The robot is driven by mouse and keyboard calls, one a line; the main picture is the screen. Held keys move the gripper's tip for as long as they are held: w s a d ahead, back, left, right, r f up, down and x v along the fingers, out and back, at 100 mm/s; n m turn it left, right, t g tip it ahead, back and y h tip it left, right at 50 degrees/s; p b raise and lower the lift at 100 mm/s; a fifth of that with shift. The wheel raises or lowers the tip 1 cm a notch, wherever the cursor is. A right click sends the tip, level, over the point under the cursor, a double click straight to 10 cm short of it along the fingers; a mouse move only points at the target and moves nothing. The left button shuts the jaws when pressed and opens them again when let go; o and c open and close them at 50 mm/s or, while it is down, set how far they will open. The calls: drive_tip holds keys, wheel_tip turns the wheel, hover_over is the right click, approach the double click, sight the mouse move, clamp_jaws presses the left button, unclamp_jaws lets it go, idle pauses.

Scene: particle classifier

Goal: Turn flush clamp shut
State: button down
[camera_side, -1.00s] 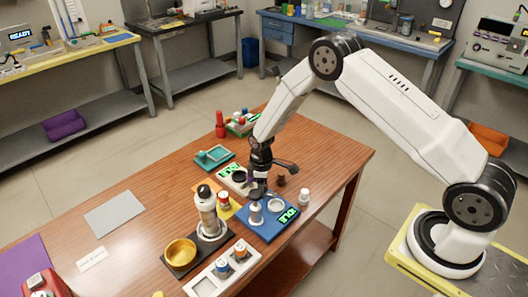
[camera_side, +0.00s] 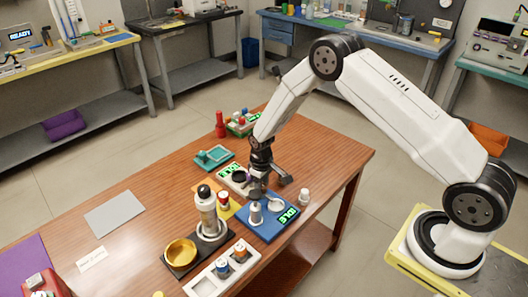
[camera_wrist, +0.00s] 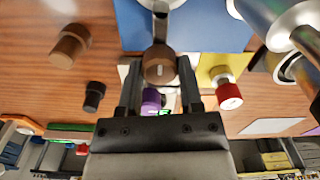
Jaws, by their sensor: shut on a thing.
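The flush clamp seems to be the metal lever (camera_wrist: 160,6) with a round brown knob (camera_wrist: 160,66) in the wrist view. It reaches in from the blue base plate (camera_wrist: 212,28). My gripper (camera_wrist: 160,72) has a finger on each side of the knob and is shut on it. In the side view my gripper (camera_side: 257,188) points down at the back edge of the blue plate (camera_side: 268,230), hiding the knob and most of the lever. A grey-white cylinder (camera_side: 256,213) and a pale round dish (camera_side: 276,205) sit on the plate, beside a green IDLE display (camera_side: 289,216).
A red-capped jar (camera_wrist: 228,92) is close by on a yellow plate. A tall metal cylinder (camera_side: 208,212) stands left of the blue plate.

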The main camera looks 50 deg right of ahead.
sight(263, 186)
idle(0.4)
drive_tip(key=shift+c, duration=1.2)
unclamp_jaws()
drive_tip(key=shift+r, duration=3.95)
drive_tip(key=shift+s+r, duration=0.2)
drive_tip(key=shift+r, duration=0.15)
drive_tip(key=s+a+r+m+t, duration=0.1)
drive_tip(key=s+r, duration=0.5)
drive_tip(key=s, duration=0.4)
drive_tip(key=s+a+r+t, duration=0.1)
drive_tip(key=s+r, duration=0.5)
drive_tip(key=s, duration=0.4)
drive_tip(key=shift+a+m+t, duration=0.3)
drive_tip(key=shift+m, duration=0.1)
